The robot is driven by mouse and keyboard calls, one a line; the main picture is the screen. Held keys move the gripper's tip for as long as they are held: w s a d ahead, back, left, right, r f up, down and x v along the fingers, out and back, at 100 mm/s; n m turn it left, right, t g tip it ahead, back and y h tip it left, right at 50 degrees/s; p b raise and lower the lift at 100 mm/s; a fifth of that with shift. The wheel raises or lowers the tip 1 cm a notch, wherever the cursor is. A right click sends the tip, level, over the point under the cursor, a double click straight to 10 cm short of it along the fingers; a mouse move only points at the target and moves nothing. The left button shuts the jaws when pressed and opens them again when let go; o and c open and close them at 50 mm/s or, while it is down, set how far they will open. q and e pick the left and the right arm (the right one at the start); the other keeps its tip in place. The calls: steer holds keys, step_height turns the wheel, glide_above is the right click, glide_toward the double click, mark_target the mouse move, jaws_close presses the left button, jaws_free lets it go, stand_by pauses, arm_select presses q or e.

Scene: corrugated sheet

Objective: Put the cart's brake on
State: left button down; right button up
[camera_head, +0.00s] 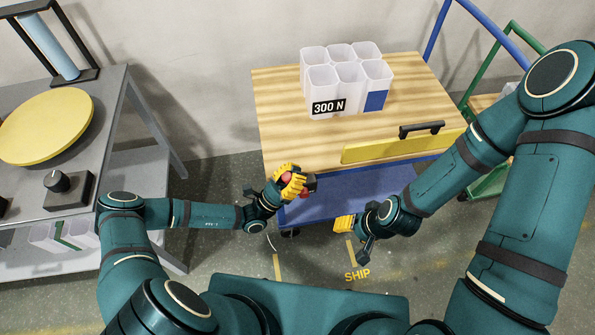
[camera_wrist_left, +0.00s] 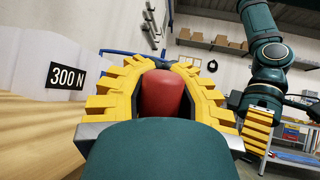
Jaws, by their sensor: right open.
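The cart (camera_head: 278,114) has a wooden top, a blue lower shelf (camera_head: 340,193) and a blue push frame (camera_head: 436,32). My left gripper (camera_head: 293,184) is at the cart's front left corner, below the top's edge. Its yellow fingers close around a red knob, which shows between them in the left wrist view (camera_wrist_left: 160,94) and partly in the head view. I cannot see what the knob is joined to; it may be the brake's. My right gripper (camera_head: 352,238) is open and empty in front of the cart, low and right of the left one.
Clear bins (camera_head: 318,82) with a "300 N" label stand on the cart top. A yellow panel with a black handle (camera_head: 421,129) lies along its front right. A grey bench (camera_head: 122,105) with a yellow disc (camera_head: 45,125) is at left; a green-framed cart (camera_head: 488,185) is at right.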

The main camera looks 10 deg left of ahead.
arm_select(q)
steer(key=c, duration=0.7)
jaws_free()
steer(key=shift+s+a, duration=0.4)
steer(key=shift+a, duration=0.15)
steer(key=shift+w+d+f, duration=0.1)
steer(key=shift+w+d, duration=0.05)
steer(key=shift+d, duration=0.05)
steer(key=v, duration=1.2)
steer(key=s+d+m+g, duration=0.6)
steer(key=d+m+g, duration=0.4)
steer(key=g, duration=0.6)
steer(key=s+f+m+g+y, duration=0.45)
steer(key=s+m+y, duration=0.2)
steer(key=y, duration=0.25)
steer(key=w+a+r+m+t+y, duration=0.2)
steer(key=m, duration=0.1)
steer(key=w+a+r+m+t+y, duration=0.1)
steer(key=w+a+m+t+y, duration=0.1)
steer(key=m+y, duration=0.1)
steer(key=w+a+r+m+t+y, duration=0.2)
steer(key=w+m+y, duration=0.1)
steer(key=shift+a+r, duration=0.15)
steer(key=shift+r, duration=0.15)
